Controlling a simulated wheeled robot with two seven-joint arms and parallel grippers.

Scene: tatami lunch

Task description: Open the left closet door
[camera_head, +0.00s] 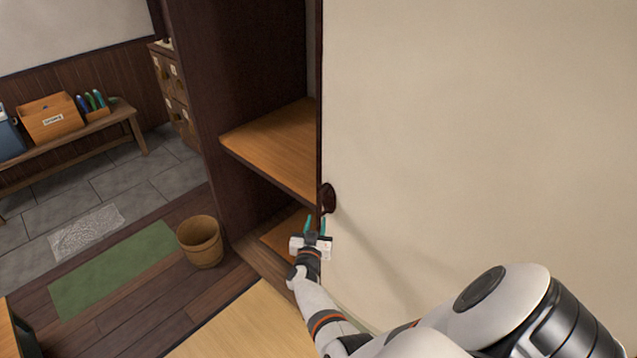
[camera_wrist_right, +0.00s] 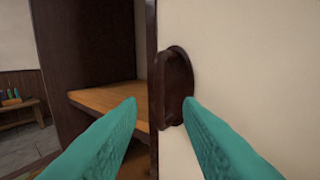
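The closet door is a large cream panel (camera_head: 480,120) with a dark edge, filling the right of the head view; it also shows in the right wrist view (camera_wrist_right: 230,60). Its dark round handle (camera_head: 328,198) sits near the left edge and shows in the right wrist view (camera_wrist_right: 178,85). To its left the closet is open, with a wooden shelf (camera_head: 275,145) inside. My right gripper (camera_head: 316,226) is just below the handle in the head view. Its teal fingers (camera_wrist_right: 160,110) are spread, with the handle beyond and between them, not gripped. My left gripper is not in view.
A wooden bucket (camera_head: 200,242) stands on the floor left of the closet, beside a green mat (camera_head: 115,270). A bench (camera_head: 75,140) with a box (camera_head: 50,118) is at the far left. A dark closet side panel (camera_head: 235,80) bounds the opening.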

